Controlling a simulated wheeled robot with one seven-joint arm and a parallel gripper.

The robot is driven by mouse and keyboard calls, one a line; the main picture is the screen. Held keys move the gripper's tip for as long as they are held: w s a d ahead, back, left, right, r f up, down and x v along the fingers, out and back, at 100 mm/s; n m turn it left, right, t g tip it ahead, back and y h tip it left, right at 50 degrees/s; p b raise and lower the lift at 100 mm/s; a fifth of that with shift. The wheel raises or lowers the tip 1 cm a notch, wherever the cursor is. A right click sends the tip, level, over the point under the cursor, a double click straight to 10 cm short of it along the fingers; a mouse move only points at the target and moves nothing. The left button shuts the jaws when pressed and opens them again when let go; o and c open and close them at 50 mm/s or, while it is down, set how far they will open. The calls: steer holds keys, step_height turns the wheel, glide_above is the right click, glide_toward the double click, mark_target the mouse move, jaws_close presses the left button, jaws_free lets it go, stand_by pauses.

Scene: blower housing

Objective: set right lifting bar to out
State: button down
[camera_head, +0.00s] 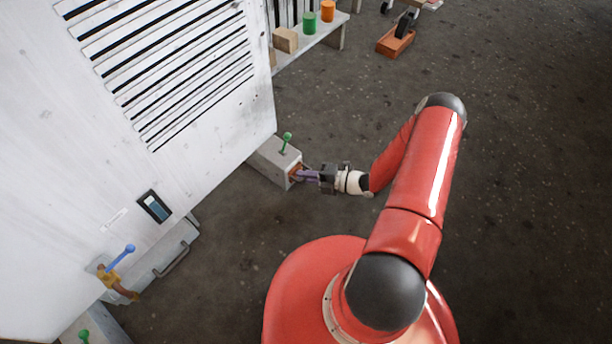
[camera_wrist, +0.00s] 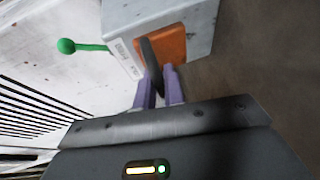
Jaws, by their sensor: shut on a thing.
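The right lifting bar is a dark bar (camera_wrist: 152,66) at the orange end face (camera_wrist: 165,50) of a grey beam at the housing's lower right corner. In the head view the beam (camera_head: 268,160) carries a green-knobbed lever (camera_head: 286,138) on top. The green knob (camera_wrist: 67,46) also shows in the wrist view. My gripper (camera_head: 302,175) is at the orange end. Its purple fingers (camera_wrist: 160,85) are shut on the dark bar, one on each side. The gripper hides part of the bar, and how far it sticks out is hard to tell.
The white louvred housing (camera_head: 190,120) stands left of my arm. A shelf (camera_head: 310,42) with blocks stands behind. The floor to the right is mostly clear.

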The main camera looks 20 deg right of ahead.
steer(key=s+d, duration=0.3)
steer(key=s, duration=0.1)
steer(key=s+d, duration=0.3)
steer(key=s, duration=0.1)
steer(key=s+d, duration=0.3)
steer(key=s, duration=0.1)
steer(key=shift+s, duration=0.3)
steer(key=c, duration=1.5)
jaws_free()
steer(key=shift+d, duration=0.1)
steer(key=p+v, duration=0.1)
steer(key=v, duration=0.6)
steer(key=shift+s+d+r, duration=0.1)
steer(key=shift+s+d, duration=0.15)
steer(key=shift+d, duration=0.1)
steer(key=shift+r, duration=0.1)
